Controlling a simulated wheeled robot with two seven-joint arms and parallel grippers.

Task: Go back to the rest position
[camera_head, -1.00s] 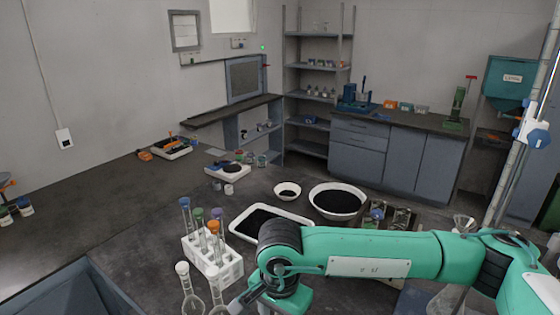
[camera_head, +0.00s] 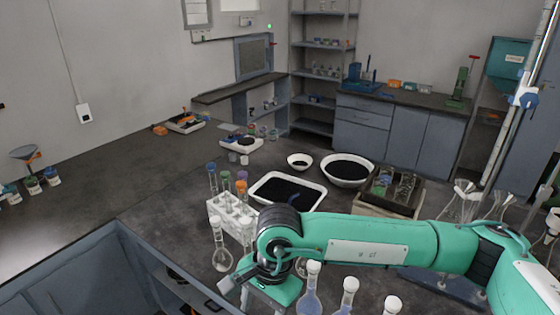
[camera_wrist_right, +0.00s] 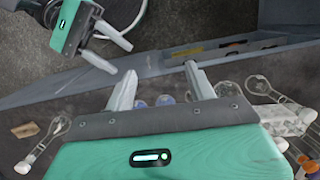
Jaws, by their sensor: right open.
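My right arm comes in from the right in the head view, and its gripper (camera_head: 220,295) points down-left at the near edge of the bench. In the right wrist view my right gripper (camera_wrist_right: 160,72) has its two fingers apart with nothing between them. Another green gripper, my left (camera_wrist_right: 104,50), shows at the top left of that view. Its fingers look apart and hold nothing visible. It is not in the head view.
The dark bench (camera_head: 130,180) holds a white tube rack (camera_head: 226,215), a tray of dark grains (camera_head: 262,203) and a bowl (camera_head: 346,182). Glass flasks (camera_head: 311,304) stand close by the right arm. A blue-grey cabinet (camera_head: 85,275) lies at the lower left.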

